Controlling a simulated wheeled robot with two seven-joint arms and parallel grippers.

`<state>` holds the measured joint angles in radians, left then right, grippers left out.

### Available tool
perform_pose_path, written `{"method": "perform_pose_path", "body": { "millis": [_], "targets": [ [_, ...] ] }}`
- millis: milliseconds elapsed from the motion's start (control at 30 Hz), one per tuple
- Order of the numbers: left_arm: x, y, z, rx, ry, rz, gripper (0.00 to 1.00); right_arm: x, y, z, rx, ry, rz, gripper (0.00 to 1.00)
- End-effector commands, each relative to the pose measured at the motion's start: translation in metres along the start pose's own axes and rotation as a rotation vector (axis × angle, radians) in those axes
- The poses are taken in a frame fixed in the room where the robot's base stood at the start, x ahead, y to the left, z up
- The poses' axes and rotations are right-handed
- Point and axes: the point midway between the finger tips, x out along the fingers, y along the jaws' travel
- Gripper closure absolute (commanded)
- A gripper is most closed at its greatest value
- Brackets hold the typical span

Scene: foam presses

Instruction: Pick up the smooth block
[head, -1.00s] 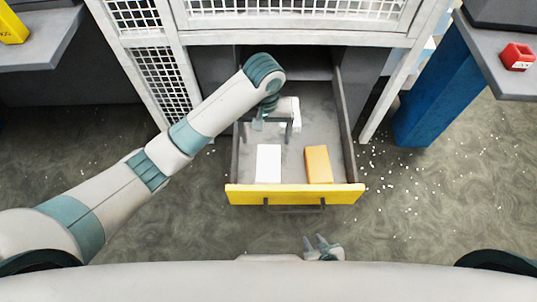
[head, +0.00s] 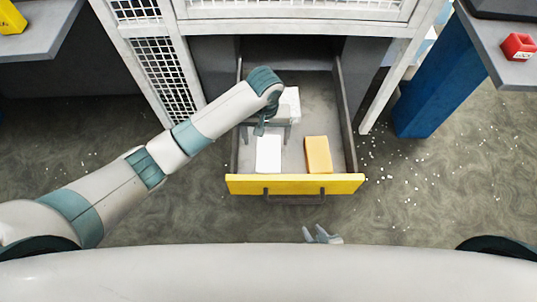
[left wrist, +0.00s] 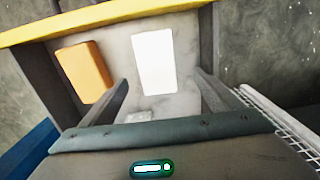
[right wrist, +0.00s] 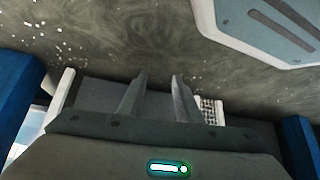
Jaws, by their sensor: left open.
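A white block (head: 268,154) and an orange block (head: 318,154) lie side by side in an open drawer, near its yellow front. Both look plain; I cannot tell their surface texture for sure. My left gripper (head: 267,131) is open and empty over the drawer, just behind the white block. In the left wrist view the white block (left wrist: 154,62) shows ahead between the open fingertips (left wrist: 161,77), and the orange block (left wrist: 84,72) is left of them. A small pale patch near the palm is unclear. My right gripper (head: 316,232) is outside the drawer, fingers apart and empty (right wrist: 159,75).
The drawer's yellow front (head: 295,184) and its side walls enclose the blocks. Grey shelves stand at both sides, with a yellow thing (head: 12,18) on the left and a red thing (head: 518,46) on the right. A blue post (head: 425,90) is to the right. White bits litter the floor.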

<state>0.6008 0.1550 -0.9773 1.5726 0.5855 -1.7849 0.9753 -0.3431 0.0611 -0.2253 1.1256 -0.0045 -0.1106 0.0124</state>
Motion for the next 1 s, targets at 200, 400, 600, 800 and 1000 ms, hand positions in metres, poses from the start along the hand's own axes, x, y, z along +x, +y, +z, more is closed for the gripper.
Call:
{"method": "perform_pose_path", "body": {
  "millis": [200, 400, 600, 800, 1000],
  "targets": [
    [0.036, 0.000, 0.001, 0.000, -0.001, -0.002, 0.16, 0.000, 0.000, 0.001, -0.001, -0.001, 0.000, 0.69],
    [0.049, 0.001, 0.000, 0.000, 0.001, 0.000, 0.16, -0.002, -0.002, 0.007, 0.001, -0.009, -0.002, 0.69],
    [0.050, 0.001, 0.000, 0.000, 0.001, 0.000, 0.16, -0.006, -0.004, 0.017, 0.002, -0.021, -0.004, 0.69],
    [0.052, 0.001, 0.000, 0.000, 0.000, 0.000, 0.16, -0.006, -0.004, 0.016, 0.002, -0.021, -0.004, 0.69],
    [0.070, 0.006, 0.001, 0.001, -0.001, -0.001, 0.16, -0.005, -0.003, 0.007, 0.000, -0.004, -0.003, 0.69]
  ]
}}
